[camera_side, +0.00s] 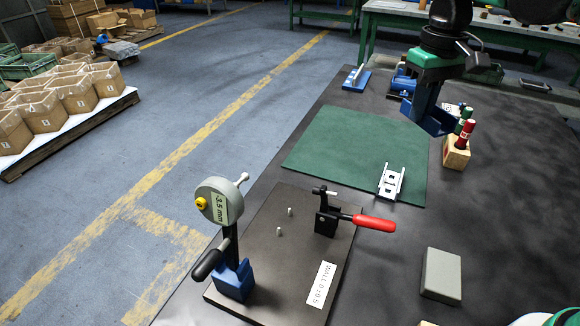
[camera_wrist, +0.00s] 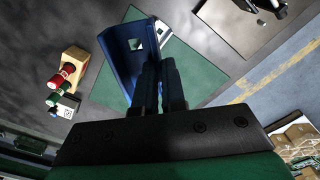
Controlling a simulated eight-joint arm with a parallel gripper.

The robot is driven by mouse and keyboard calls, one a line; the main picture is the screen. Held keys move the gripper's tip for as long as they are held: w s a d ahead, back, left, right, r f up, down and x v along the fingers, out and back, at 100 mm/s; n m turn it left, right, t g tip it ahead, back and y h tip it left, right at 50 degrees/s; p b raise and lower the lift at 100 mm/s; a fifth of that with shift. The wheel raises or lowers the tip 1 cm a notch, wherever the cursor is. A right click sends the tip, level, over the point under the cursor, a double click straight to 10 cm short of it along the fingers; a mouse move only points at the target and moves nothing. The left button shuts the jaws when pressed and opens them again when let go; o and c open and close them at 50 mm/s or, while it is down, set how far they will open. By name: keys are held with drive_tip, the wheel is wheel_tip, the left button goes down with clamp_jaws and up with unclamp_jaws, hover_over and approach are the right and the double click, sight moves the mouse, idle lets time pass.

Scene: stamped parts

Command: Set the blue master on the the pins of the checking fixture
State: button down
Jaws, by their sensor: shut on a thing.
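The blue master (camera_side: 432,118) is a bent blue channel-like part with a square hole, held in the air above the far right of the table. My gripper (camera_wrist: 160,78) is shut on it; the dark fingers pinch one wall in the wrist view, where the blue master (camera_wrist: 123,55) tilts away from them. The checking fixture (camera_side: 256,268) is a dark plate at the front with two short light pins, a near pin (camera_side: 279,231) and a far pin (camera_side: 290,211), both bare. The blue master is well apart from them. The fixture also shows at top right of the wrist view (camera_wrist: 232,30).
A red-handled clamp (camera_side: 374,222) and a dial gauge (camera_side: 219,202) on a blue base rise from the fixture. A silver stamped part (camera_side: 391,182) lies on the green mat (camera_side: 335,145). A grey block (camera_side: 441,275) and a wooden block (camera_side: 456,153) with coloured plugs stand at right.

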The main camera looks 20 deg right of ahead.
drive_tip(key=a+f+n, duration=0.3)
drive_tip(key=a+n, duration=0.7)
drive_tip(key=n, duration=0.3)
drive_tip(key=a+f+n, duration=0.4)
drive_tip(key=a+n, duration=0.6)
drive_tip(key=n, duration=0.4)
drive_tip(key=shift+f, duration=0.25)
drive_tip(key=shift+f, duration=2.75)
drive_tip(key=shift+f, duration=0.55)
drive_tip(key=shift+r, duration=0.25)
idle(1.5)
